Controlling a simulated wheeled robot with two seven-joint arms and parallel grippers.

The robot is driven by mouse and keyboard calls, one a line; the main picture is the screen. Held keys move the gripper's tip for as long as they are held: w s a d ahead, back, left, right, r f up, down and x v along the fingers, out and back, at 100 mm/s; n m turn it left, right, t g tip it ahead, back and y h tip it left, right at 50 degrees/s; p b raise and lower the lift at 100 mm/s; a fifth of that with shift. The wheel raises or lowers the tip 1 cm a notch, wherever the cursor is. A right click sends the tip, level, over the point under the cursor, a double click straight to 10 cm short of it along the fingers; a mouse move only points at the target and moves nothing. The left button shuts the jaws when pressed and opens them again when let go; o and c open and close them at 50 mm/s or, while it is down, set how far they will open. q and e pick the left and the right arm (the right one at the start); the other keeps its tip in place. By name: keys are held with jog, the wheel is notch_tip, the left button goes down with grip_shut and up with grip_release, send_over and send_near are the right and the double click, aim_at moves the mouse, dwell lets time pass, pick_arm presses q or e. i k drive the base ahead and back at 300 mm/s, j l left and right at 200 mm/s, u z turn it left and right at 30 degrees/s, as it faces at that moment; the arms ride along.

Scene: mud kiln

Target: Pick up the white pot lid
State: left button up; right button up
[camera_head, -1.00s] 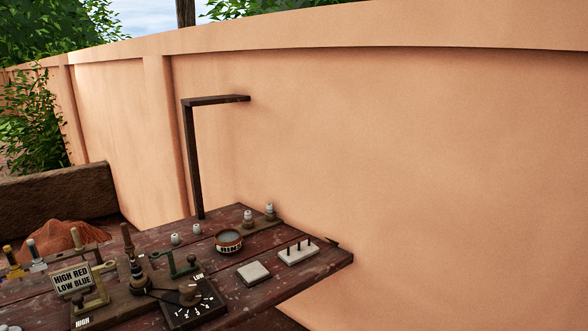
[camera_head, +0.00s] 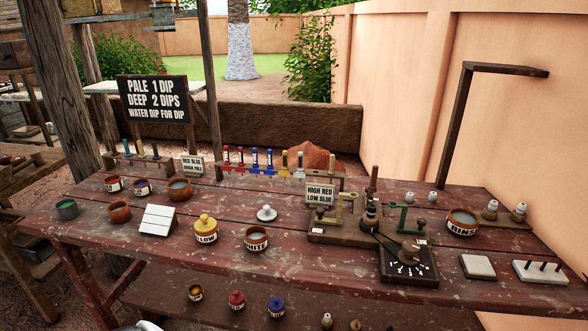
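The white pot lid (camera_head: 267,214) is a small round white disc with a knob. It lies on the red-brown wooden table (camera_head: 330,268), left of the middle of the head view. The brown pot with a white label (camera_head: 256,240) stands open just in front of it. A yellow-lidded pot (camera_head: 206,229) stands to the left of that pot.
A white slanted block (camera_head: 158,220) and several small pots stand on the left. A rack of coloured droppers (camera_head: 270,164) stands behind the lid. The HIGH RED sign (camera_head: 320,193) and a dial box (camera_head: 409,265) are to the right. More pots sit on a lower shelf.

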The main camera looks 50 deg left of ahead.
aim_at(266, 214)
jog(key=u, duration=1.7)
jog(key=i+l+z, duration=0.2)
jog(key=i+l, duration=0.25)
jog(key=l, duration=0.1)
